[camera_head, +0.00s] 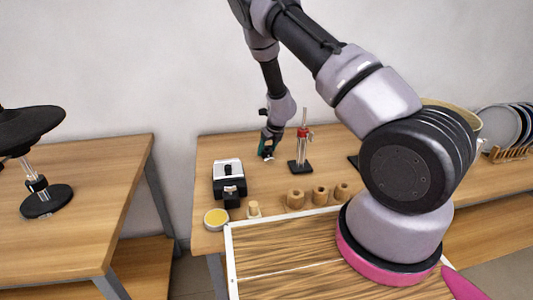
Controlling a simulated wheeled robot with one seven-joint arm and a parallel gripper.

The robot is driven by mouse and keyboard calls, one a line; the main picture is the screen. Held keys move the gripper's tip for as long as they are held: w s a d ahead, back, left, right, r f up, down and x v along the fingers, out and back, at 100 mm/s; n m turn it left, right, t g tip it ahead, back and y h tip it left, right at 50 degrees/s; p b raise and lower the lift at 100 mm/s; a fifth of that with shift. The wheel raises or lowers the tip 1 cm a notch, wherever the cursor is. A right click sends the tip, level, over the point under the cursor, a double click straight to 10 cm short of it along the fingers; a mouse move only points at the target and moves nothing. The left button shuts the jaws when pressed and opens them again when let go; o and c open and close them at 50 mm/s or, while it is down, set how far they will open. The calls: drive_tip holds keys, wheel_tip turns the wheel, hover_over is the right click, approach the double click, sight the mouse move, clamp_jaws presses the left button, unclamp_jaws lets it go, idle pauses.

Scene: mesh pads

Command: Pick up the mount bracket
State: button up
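I cannot tell for sure which thing is the mount bracket. One candidate is a small upright stand (302,153) with a black base, a thin post and a red clamp-like part, on the middle table. Another is a white and black device (228,182) to its left. My gripper (266,153) hangs down just left of the stand, near the table top. It looks apart from the stand. Its fingers are small and dark with a teal patch, and whether they are open or shut does not show.
Several wooden cylinders (320,194), a small pale wooden piece (254,210) and a yellow round tin (216,218) line the front edge of the table (222,147). A plate rack (511,154) stands at right. A black round-based stand (46,201) is on the left table.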

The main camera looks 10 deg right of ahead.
sight(267, 148)
drive_tip(key=c, duration=0.7)
wheel_tip(267, 148, up, 10)
drive_tip(key=shift+r, duration=0.1)
